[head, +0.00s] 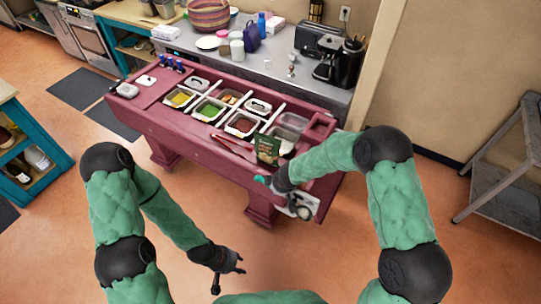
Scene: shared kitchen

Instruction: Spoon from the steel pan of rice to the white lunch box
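A steel pan (292,120) sits at the right end of the maroon food counter. Something pale shows at its near side (287,147), partly hidden by a dark green packet; I cannot tell if it is rice. No spoon can be made out clearly. My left gripper (228,275) hangs empty over the floor, fingers apart.
The maroon counter (160,118) holds several pans of food. The green packet (267,150) stands near its front edge beside red tongs (232,146). A white-and-grey object (303,206) is below my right forearm. A grey cart (507,165) stands right; open floor lies left.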

